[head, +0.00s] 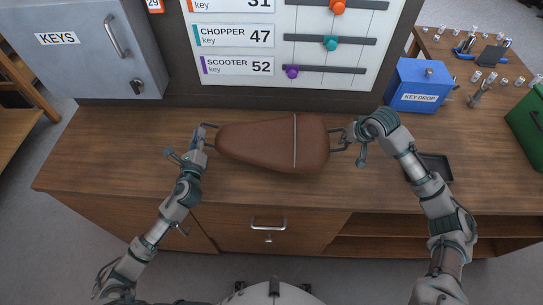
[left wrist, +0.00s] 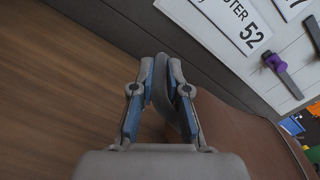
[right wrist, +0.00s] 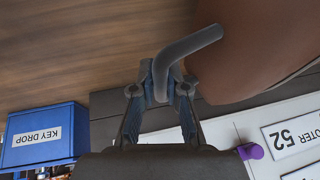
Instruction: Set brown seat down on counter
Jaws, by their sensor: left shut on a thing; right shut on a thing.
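The brown seat (head: 265,143) is level at the wooden counter (head: 110,150), with a pale strap across it and a dark metal handle at each end. I cannot tell whether its underside touches the counter. My left gripper (head: 203,133) is shut on the handle at its left end; the left wrist view shows the fingers (left wrist: 163,85) around the dark bar beside the seat (left wrist: 235,135). My right gripper (head: 350,135) is shut on the right-end handle; the right wrist view shows the fingers (right wrist: 163,80) on the bent bar beside the seat (right wrist: 250,45).
A grey KEYS cabinet (head: 90,45) stands at the back left. A board with key sliders (head: 290,40) rises behind the seat. A blue KEY DROP box (head: 418,85) and a dark tray (head: 436,167) are to the right. The counter's left part is clear.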

